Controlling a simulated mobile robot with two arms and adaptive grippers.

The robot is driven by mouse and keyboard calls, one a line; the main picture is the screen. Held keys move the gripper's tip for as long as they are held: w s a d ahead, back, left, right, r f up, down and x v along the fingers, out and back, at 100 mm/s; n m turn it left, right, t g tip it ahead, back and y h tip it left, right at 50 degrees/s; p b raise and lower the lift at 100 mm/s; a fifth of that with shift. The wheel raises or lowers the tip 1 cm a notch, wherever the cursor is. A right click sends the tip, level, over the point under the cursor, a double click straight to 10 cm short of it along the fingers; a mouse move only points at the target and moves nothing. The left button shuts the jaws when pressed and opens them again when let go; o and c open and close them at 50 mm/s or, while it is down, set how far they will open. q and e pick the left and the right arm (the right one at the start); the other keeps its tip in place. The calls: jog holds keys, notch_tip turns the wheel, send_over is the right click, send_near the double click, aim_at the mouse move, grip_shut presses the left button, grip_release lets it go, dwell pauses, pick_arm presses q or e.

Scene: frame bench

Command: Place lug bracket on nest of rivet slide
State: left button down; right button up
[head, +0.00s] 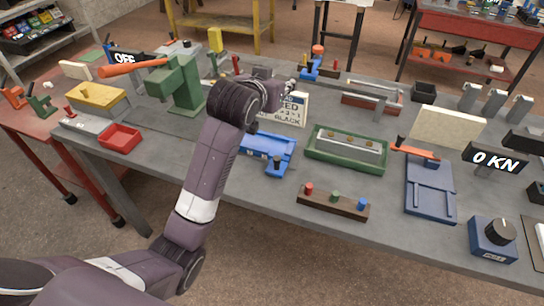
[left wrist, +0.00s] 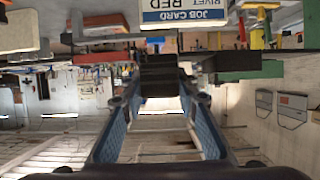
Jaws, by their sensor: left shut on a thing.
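My left arm reaches in from the lower left of the head view, over the bench. Its gripper (left wrist: 160,95) is pointed away from the head camera, so its fingers are hard to make out there. In the left wrist view, which looks upside down, the two blue-padded fingers close on a dark block-like part (left wrist: 159,72), which I take for the lug bracket. Its shape is mostly hidden. A blue slide fixture (head: 268,146) lies below the arm, and another blue fixture (head: 430,190) with an orange lever lies to the right. I cannot tell which is the rivet slide. My right gripper is not in view.
The job card (head: 293,108) stands behind the near blue fixture and also shows in the left wrist view (left wrist: 184,13). A green tray (head: 346,163), a strip with coloured knobs (head: 333,202) and a green press (head: 181,87) stand nearby. Bare bench shows left of the near fixture.

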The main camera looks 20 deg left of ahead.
pick_arm(q)
jog(key=shift+w+d+r, duration=0.15)
jog(key=shift+r, duration=0.1)
jog(key=shift+d+f, duration=0.1)
jog(key=shift+f, duration=0.05)
notch_tip(320, 180, down, 8)
send_over(280, 147)
notch_tip(280, 147, down, 6)
jog(key=shift+f+p, duration=0.25)
jog(key=shift+p, duration=0.2)
notch_tip(280, 147, down, 4)
jog(key=shift+r, duration=0.1)
jog(key=shift+f, duration=0.5)
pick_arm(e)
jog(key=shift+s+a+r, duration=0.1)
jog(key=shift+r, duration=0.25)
